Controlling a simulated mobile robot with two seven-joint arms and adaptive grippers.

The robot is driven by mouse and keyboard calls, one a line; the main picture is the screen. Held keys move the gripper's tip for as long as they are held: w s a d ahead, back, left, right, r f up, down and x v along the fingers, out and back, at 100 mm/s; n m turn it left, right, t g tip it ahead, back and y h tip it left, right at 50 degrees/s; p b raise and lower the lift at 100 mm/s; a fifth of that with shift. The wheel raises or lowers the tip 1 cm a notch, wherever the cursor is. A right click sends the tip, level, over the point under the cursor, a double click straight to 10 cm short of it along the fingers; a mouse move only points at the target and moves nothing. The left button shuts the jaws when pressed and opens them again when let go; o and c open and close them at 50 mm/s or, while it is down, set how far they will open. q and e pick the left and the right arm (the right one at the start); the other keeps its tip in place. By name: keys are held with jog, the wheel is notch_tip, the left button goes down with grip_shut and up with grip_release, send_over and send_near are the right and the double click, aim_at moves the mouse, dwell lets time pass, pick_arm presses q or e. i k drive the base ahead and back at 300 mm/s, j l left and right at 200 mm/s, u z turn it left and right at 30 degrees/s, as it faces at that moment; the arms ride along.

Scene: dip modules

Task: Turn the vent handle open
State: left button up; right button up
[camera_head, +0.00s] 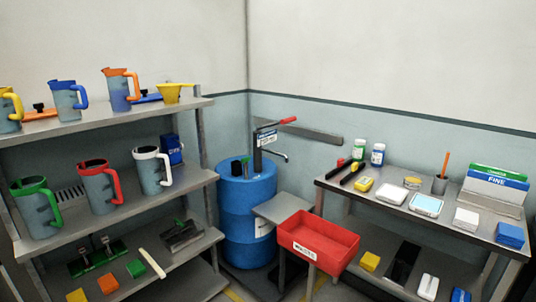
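A blue drum (247,208) stands in the corner between the shelf and the bench. A dark hand pump (258,150) rises from its top, with a label, a spout curving to the right and a lever with a red grip (288,120) pointing right. Small dark fittings (237,168) also sit on the drum's top; they are too small to tell whether one is the vent handle or how it is turned. Neither of my grippers is in view.
A red bin (318,243) on a grey stand is in front of the drum, to the right. A shelf (130,206) with jugs fills the left. A bench (400,206) with bottles, a scale and sponges is at the right.

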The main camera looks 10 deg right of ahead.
aim_at(245, 161)
jog(key=i+j+z, duration=0.35)
jog(key=z, duration=0.4)
jog(key=i+j+z, duration=0.25)
jog(key=z, duration=0.15)
jog(key=i+j+z, duration=0.4)
jog(key=i+j, duration=0.15)
jog(key=j, duration=0.15)
jog(key=i+j+z, duration=0.1)
jog(key=j, duration=0.2)
jog(key=i+j, duration=0.15)
jog(key=j, duration=0.15)
jog(key=i+z, duration=0.3)
jog(key=k+j+u, duration=0.25)
jog(key=i+l, duration=0.05)
jog(key=l, duration=0.05)
